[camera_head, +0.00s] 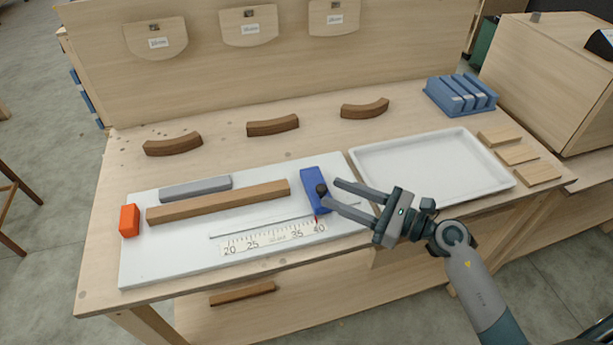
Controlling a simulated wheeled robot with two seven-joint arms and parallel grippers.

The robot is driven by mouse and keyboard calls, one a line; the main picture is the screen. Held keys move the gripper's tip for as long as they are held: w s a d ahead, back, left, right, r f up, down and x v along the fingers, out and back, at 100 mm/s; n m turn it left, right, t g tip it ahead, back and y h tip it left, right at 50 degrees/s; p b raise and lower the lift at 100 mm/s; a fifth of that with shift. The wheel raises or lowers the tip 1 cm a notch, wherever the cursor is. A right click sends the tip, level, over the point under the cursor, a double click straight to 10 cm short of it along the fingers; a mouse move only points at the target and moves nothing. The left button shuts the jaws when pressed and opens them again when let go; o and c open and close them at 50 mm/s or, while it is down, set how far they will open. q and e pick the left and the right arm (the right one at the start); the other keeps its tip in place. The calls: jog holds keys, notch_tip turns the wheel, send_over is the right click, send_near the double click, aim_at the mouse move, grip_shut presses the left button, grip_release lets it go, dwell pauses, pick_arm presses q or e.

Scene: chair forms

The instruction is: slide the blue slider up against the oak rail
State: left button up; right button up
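The blue slider (311,185) stands on the white board, close to the right end of the oak rail (220,201), with a narrow gap seeming to show between them. It has a dark round knob (321,189) on its right side. A red pointer below it sits near the 40 end of the printed scale (273,238). My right gripper (331,192) reaches in from the right, its two fingers apart, with the fingertips around or beside the knob. I cannot tell whether they touch it. My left gripper is not in view.
An orange block (129,220) stands at the rail's left end, and a grey bar (195,188) lies behind the rail. A white tray (432,197) is to the right. Several curved brown pieces (272,125) lie behind the board. A blue rack (461,111) stands at the back right.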

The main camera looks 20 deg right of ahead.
aim_at(310, 191)
jog(key=p+x, duration=0.2)
jog(key=x, duration=0.6)
jog(key=shift+r+p, duration=0.1)
jog(key=shift+p, duration=0.3)
jog(key=shift+w+a, duration=0.25)
jog(key=shift+w, duration=0.05)
